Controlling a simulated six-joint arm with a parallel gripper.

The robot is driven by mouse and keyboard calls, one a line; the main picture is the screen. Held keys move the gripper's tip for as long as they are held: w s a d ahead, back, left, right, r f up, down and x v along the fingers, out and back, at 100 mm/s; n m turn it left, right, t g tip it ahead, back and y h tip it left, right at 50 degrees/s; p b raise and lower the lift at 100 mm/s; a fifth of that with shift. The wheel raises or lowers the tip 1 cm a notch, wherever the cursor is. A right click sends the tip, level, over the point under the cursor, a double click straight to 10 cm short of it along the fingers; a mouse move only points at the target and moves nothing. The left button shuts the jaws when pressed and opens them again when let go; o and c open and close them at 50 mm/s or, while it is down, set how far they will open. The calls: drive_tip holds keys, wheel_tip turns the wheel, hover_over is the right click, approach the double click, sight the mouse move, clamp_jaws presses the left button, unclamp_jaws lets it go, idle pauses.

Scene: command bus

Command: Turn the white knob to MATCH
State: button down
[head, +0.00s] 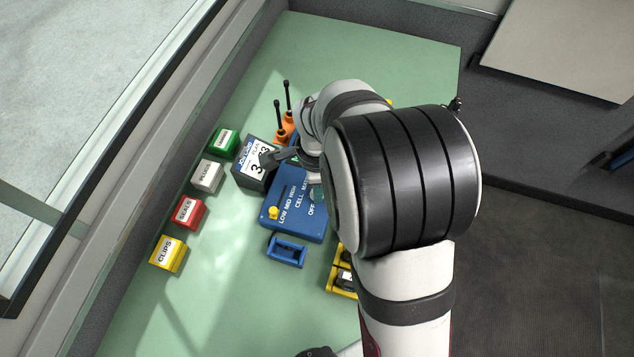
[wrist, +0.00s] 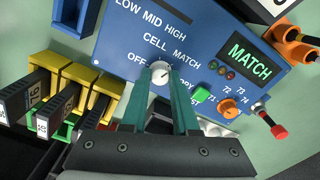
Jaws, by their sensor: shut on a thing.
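The white knob (wrist: 160,76) sits on the blue panel (wrist: 120,48), among the printed words OFF, CELL and MATCH. My gripper (wrist: 162,70) has its two teal fingers on either side of the knob and is shut on it. A small dark mark shows on the knob face, seemingly toward the upper right. The display (wrist: 249,62) on the panel reads MATCH in green. In the head view the blue panel (head: 275,224) shows in part, and my arm hides the knob.
A green button (wrist: 202,92) and an orange knob (wrist: 228,108) are close right of my fingers. Yellow slots (wrist: 100,85) with dark modules stand at left. In the head view, labelled boxes (head: 168,254) line the left, and orange holders (head: 284,130) with black antennas stand behind.

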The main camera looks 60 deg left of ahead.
drive_tip(key=shift+m, duration=0.9)
drive_tip(key=c, duration=0.7)
unclamp_jaws()
wheel_tip(320, 180, up, 16)
drive_tip(key=shift+f, duration=0.1)
